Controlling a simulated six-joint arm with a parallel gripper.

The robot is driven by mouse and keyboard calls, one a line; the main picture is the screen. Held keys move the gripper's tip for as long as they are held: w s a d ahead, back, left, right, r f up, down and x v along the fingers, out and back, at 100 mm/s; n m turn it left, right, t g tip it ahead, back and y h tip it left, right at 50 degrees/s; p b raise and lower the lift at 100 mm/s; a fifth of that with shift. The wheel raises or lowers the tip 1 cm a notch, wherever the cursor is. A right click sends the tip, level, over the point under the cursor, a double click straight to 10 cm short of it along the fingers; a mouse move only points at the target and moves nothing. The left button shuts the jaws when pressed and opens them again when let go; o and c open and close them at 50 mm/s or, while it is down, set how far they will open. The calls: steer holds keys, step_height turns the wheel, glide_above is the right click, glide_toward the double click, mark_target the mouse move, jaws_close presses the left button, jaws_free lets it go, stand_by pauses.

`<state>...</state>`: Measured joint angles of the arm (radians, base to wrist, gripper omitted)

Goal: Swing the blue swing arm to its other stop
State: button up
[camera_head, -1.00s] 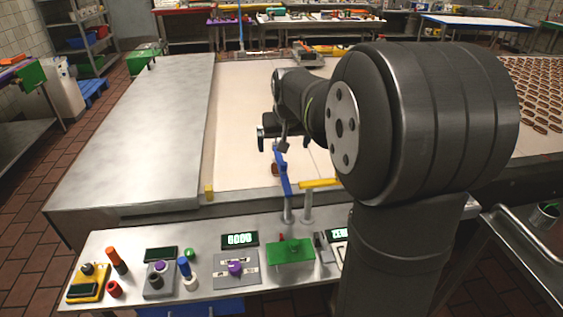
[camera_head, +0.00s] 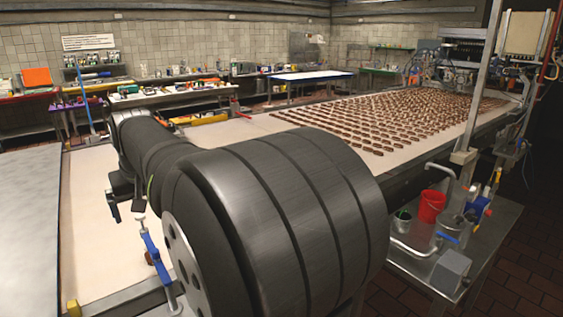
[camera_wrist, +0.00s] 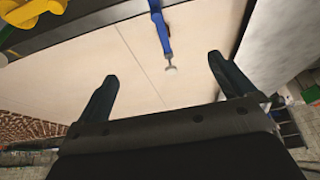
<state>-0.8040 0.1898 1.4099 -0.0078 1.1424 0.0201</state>
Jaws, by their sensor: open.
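The blue swing arm (camera_head: 155,257) reaches out over the pale conveyor belt from its near edge in the head view. In the wrist view the blue swing arm (camera_wrist: 160,32) comes down from the top edge and ends in a small grey pin between my fingers. My gripper (camera_head: 125,208) is open and empty above the belt. In the wrist view the fingertips of my gripper (camera_wrist: 161,67) stand apart, one on either side of the arm's tip; I see no contact.
Rows of chocolate bars (camera_head: 400,120) lie on the far belt. A red bucket (camera_head: 431,206) stands on a side table at the right, beside pipes and a post. A yellow part (camera_wrist: 35,12) is near the wrist view's top left. The belt around my gripper is clear.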

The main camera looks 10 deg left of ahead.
mark_target(155, 251)
steer(key=c, duration=1.1)
steer(key=shift+w+a+r, duration=0.1)
steer(key=shift+c, duration=0.3)
step_height(155, 251, up, 2)
steer(key=w+a+m+g+h, duration=0.2)
steer(key=m+g+h, duration=0.1)
steer(key=f, duration=1.7)
steer(key=shift+w+a, duration=0.1)
steer(key=shift+a, duration=0.1)
steer(key=shift+c, duration=0.2)
jaws_close()
